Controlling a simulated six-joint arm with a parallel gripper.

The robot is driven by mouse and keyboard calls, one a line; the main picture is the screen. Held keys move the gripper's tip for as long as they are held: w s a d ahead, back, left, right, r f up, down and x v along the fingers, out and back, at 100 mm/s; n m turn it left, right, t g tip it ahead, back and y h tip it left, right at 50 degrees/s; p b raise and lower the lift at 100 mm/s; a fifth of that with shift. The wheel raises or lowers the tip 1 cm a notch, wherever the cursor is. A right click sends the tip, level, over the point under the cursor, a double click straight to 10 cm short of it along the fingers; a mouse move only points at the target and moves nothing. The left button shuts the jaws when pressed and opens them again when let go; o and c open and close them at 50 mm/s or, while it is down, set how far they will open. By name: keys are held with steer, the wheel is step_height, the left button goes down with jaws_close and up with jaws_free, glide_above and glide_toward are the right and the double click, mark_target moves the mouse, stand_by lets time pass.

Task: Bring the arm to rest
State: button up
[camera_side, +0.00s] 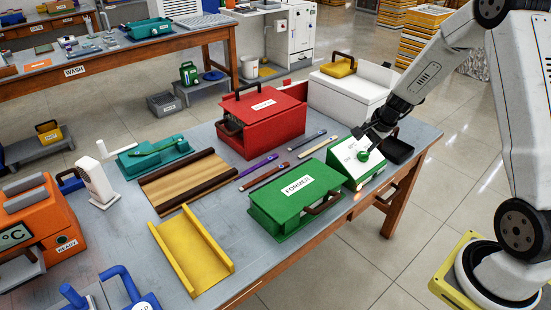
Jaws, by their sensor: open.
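My gripper (371,143) is at the right end of the table, close to the green round knob (363,156) on a small white-topped green control box (354,163). The gripper's dark fingers are small and partly overlap the box's upper right edge. I cannot tell whether they touch the knob. Nothing shows held between them. My arm comes down to the box from the upper right.
A green box labelled FORMER (296,200) stands just left of the control box. A red box (262,120), a white box with a yellow lid part (345,92), a black tray (397,150) and a yellow channel (190,252) also stand on the table (250,262).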

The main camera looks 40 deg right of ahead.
steer(key=s+a+r+n+g, duration=0.1)
steer(key=s+a+r+n, duration=0.2)
steer(key=s+a+n, duration=0.4)
steer(key=s+a+r+n, duration=0.3)
steer(key=s+a+n, duration=0.4)
steer(key=a+n, duration=0.4)
steer(key=a, duration=0.4)
steer(key=shift+s+a+r+g, duration=0.15)
steer(key=shift+s+a+g, duration=0.05)
steer(key=shift+g, duration=0.2)
